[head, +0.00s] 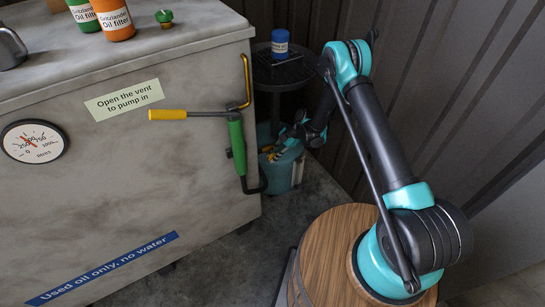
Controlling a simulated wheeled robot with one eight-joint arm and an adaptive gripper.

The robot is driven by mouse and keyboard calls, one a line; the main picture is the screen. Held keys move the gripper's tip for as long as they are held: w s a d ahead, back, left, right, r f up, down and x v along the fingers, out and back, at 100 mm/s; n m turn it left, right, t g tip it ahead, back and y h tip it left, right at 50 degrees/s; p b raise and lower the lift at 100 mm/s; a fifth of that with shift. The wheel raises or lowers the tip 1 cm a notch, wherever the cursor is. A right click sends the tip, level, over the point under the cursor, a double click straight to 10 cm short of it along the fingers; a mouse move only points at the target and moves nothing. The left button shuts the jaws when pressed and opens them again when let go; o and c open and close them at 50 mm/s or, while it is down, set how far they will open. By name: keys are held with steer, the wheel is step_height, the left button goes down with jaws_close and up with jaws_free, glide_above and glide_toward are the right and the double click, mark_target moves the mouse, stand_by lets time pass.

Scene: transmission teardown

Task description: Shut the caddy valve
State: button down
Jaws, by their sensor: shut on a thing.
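The caddy (270,76) is a black round pan on a dark post in the corner, with a teal tank (284,178) low down. My gripper (273,154) reaches in from the right, low beside the post and just above the tank. Its jaws are shut on a small part there, which I take to be the caddy valve. The valve is mostly hidden by the fingers, and its handle's angle cannot be made out. Yellow-orange bits show at the fingertips.
A ribbed wall (440,90) rises close behind my arm.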

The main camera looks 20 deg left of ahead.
steer(key=shift+w+d+f+g+y, duration=0.1)
steer(key=shift+g+y, duration=0.45)
steer(key=shift+g, duration=0.05)
steer(key=shift+w+d+g+y, duration=0.1)
steer(key=shift+g+y, duration=0.45)
steer(key=shift+g, duration=0.05)
steer(key=c, duration=1.4)
jaws_free()
steer(key=shift+c, duration=0.2)
steer(key=v, duration=1.2)
steer(key=shift+f, duration=0.15)
steer(key=shift+w, duration=0.1)
